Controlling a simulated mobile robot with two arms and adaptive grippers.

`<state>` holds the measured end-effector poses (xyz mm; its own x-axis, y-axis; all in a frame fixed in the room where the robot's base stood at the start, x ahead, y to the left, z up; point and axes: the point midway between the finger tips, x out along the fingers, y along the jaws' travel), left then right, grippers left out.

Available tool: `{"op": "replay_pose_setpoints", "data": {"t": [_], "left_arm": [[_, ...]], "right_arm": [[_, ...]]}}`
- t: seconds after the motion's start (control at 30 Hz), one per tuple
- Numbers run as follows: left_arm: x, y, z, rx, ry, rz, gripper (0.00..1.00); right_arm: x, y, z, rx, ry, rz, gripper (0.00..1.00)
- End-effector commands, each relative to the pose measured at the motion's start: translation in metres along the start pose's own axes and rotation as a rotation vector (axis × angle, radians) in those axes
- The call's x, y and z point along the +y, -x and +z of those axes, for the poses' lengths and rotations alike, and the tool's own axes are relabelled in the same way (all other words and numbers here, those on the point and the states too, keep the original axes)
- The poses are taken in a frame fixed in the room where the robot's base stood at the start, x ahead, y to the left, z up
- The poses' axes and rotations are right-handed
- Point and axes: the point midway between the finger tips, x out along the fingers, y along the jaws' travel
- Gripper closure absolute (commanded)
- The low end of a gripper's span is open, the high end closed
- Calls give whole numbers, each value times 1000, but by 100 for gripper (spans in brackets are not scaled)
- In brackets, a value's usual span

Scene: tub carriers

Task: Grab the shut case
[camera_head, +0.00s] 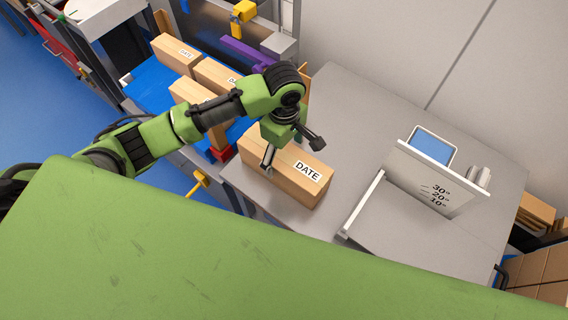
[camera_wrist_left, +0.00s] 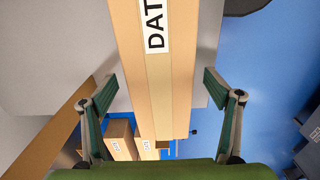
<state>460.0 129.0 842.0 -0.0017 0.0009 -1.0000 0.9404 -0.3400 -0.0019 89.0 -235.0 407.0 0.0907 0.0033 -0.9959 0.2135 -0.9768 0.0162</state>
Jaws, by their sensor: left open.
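The shut case, a long tan cardboard box (camera_head: 283,177) with a white DATE label, sits on the grey table (camera_head: 352,112) near its left edge. It also runs down the middle of the left wrist view (camera_wrist_left: 155,70), label upward. My left gripper (camera_head: 293,156) is over the case from above, fingers spread. In the left wrist view my left gripper (camera_wrist_left: 161,84) is open, one finger on each side of the case with a gap on both sides. Part of the case's top is hidden by the gripper in the head view. My right gripper is not in view.
More tan DATE boxes (camera_head: 176,53) stand on a blue surface (camera_head: 147,92) at the left. A white panel (camera_head: 437,182) with printed numbers stands on the table to the right, near a blue-faced screen (camera_head: 431,148). The table behind the case is clear.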

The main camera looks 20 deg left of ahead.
Motion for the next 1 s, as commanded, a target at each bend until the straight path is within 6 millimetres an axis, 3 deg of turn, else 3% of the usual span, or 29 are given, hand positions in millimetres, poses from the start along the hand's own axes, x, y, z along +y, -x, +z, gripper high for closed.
{"op": "replay_pose_setpoints", "data": {"t": [0.27, 0.6, 0.87, 1.0], "left_arm": [[0, -24, 0, 0, 0, 0, 18], [0, -69, 0, 1, -2, 1, 18], [0, -72, 0, 0, -2, 2, 18], [0, -72, 0, 0, -2, 2, 52]], "right_arm": [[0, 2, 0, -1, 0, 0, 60], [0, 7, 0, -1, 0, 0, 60], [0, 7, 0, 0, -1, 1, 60], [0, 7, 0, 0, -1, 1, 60]]}}
